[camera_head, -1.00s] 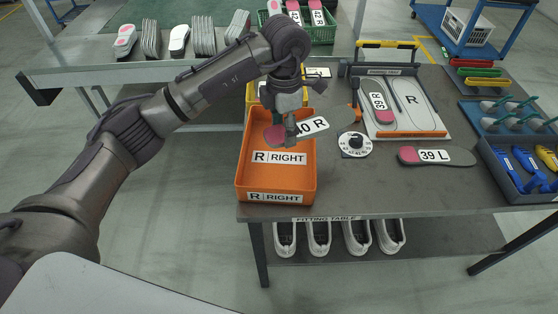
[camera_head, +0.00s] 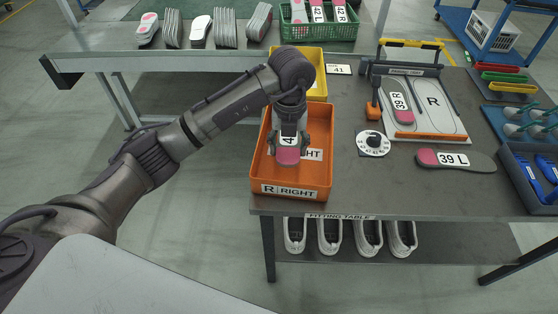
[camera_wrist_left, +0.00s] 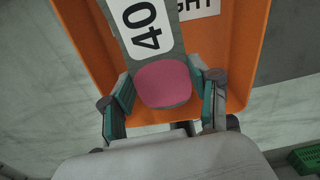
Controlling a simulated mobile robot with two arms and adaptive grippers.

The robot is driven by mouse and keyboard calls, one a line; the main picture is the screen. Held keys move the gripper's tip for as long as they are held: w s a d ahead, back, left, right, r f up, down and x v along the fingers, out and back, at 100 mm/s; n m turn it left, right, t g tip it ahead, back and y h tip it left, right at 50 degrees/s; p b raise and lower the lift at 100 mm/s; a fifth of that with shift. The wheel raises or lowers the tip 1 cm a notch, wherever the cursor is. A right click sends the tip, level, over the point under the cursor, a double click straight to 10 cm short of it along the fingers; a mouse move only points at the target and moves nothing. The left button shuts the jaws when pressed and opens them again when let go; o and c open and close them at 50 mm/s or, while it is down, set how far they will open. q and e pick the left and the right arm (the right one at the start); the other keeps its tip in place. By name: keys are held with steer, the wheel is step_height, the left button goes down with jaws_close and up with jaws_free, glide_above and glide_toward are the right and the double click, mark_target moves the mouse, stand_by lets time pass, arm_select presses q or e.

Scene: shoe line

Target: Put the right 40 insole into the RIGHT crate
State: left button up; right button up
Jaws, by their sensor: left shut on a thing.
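The 40 insole (camera_head: 288,156) is grey with a pink heel and a white label; it also shows in the left wrist view (camera_wrist_left: 163,84), where "40" is readable but the side letter is cut off. My left gripper (camera_head: 291,146) is shut on it, with one finger at each side near the heel, as the left wrist view (camera_wrist_left: 168,97) shows. The orange RIGHT crate (camera_head: 323,178) stands at the table's left end. The insole and fingers are over the crate's opening, heel toward its front wall. I cannot tell whether the insole touches the floor. My right gripper is out of view.
A yellow crate (camera_head: 318,86) stands just behind the orange one. Shoes (camera_head: 330,236) stand on the shelf below.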

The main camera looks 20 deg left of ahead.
mark_target(278, 153)
arm_select(q)
steer(key=shift+s+a+f, duration=0.9)
steer(key=shift+s+a, duration=0.05)
steer(key=shift+s, duration=0.05)
step_height(278, 153, down, 4)
steer(key=shift+r, duration=0.1)
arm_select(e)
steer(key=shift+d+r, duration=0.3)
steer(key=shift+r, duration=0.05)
arm_select(q)
steer(key=shift+f, duration=0.2)
steer(key=o, duration=0.7)
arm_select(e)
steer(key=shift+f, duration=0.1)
arm_select(q)
steer(key=shift+o, duration=0.2)
steer(key=shift+r, duration=0.1)
step_height(278, 153, up, 12)
steer(key=shift+r, duration=0.1)
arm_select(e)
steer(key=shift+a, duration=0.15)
